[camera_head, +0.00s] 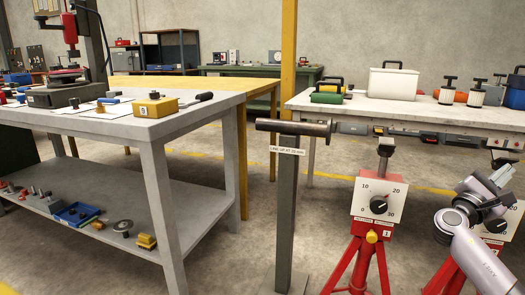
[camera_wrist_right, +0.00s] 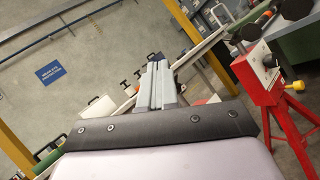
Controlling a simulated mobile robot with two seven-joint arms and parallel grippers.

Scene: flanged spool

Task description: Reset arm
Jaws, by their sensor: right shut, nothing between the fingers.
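My right arm (camera_head: 468,245) comes in from the lower right of the head view, bent, in front of a red tripod stand. Its gripper (camera_wrist_right: 156,78) shows in the middle of the wrist view, fingers together with nothing between them. In the head view the gripper end is small and hard to make out near the right edge. No object is attached to it. My left arm and left gripper are out of view.
A grey post with a dark horizontal bar (camera_head: 293,128) stands mid-floor. A red tripod with a dial box (camera_head: 379,200) stands close left of my right arm. A white-topped bench (camera_head: 330,104) is behind; a grey workbench (camera_head: 165,122) is left. Floor between them is partly clear.

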